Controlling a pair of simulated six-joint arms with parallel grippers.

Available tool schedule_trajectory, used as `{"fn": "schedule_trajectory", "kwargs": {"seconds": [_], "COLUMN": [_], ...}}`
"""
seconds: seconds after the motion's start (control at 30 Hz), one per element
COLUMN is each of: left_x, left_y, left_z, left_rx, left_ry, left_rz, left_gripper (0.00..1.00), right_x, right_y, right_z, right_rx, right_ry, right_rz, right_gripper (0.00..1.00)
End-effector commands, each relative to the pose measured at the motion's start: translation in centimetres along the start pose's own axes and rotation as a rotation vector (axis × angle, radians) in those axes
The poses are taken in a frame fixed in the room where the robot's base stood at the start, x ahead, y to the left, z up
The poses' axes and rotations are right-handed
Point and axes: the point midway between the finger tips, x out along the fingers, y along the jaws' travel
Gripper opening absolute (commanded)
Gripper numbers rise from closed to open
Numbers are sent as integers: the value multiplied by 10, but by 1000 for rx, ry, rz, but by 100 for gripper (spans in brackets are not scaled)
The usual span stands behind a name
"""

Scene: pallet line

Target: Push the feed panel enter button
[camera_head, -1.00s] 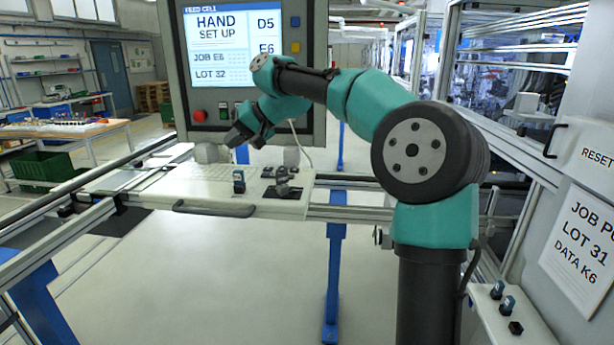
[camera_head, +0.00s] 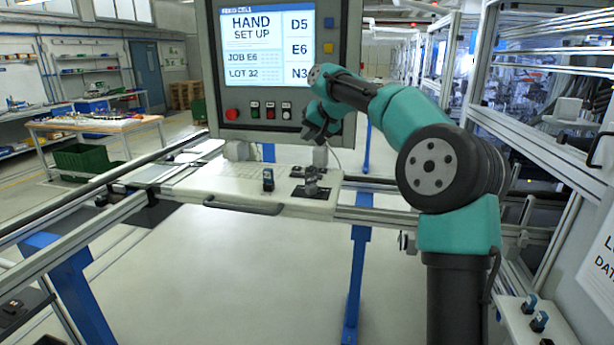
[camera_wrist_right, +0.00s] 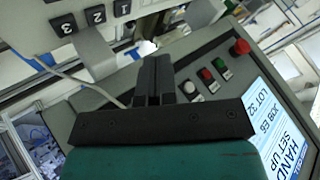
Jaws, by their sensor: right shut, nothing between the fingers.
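The feed panel (camera_head: 208,75) is a grey upright box with a lit screen reading HAND SET UP. Below the screen sit a red mushroom button (camera_head: 231,114) and a row of small green, red and white buttons (camera_head: 270,111); their labels are too small to read, so I cannot tell which is enter. In the right wrist view the row shows a white button (camera_wrist_right: 189,87) closest to my fingers. My right gripper (camera_head: 309,132) is shut and empty at the panel's lower right, right of the row. Contact with the panel is not visible. My left gripper is out of view.
Metal rails run across at this level. A glazed machine enclosure stands at right. A green bin (camera_head: 85,160) is far left.

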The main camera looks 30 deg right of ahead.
Motion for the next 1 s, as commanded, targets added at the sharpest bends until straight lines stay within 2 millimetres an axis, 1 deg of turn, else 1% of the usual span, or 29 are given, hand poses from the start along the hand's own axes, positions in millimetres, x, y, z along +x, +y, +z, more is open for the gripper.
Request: {"fn": "schedule_trajectory", "kwargs": {"seconds": [0.23, 0.7, 0.83, 1.0], "left_x": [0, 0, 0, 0], "left_y": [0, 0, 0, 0], "left_z": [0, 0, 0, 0], "left_rx": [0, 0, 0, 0], "left_ry": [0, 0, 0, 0], "left_rz": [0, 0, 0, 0], "left_gripper": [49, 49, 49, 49], "right_x": [12, 49, 56, 60], "right_y": [10, 36, 41, 44], "right_z": [9, 36, 41, 44], "right_rx": [1, 2, 1, 0], "right_ry": [-3, -3, -2, 0], "right_rz": [1, 0, 0, 0], "right_gripper": [0, 0, 0, 0]}}
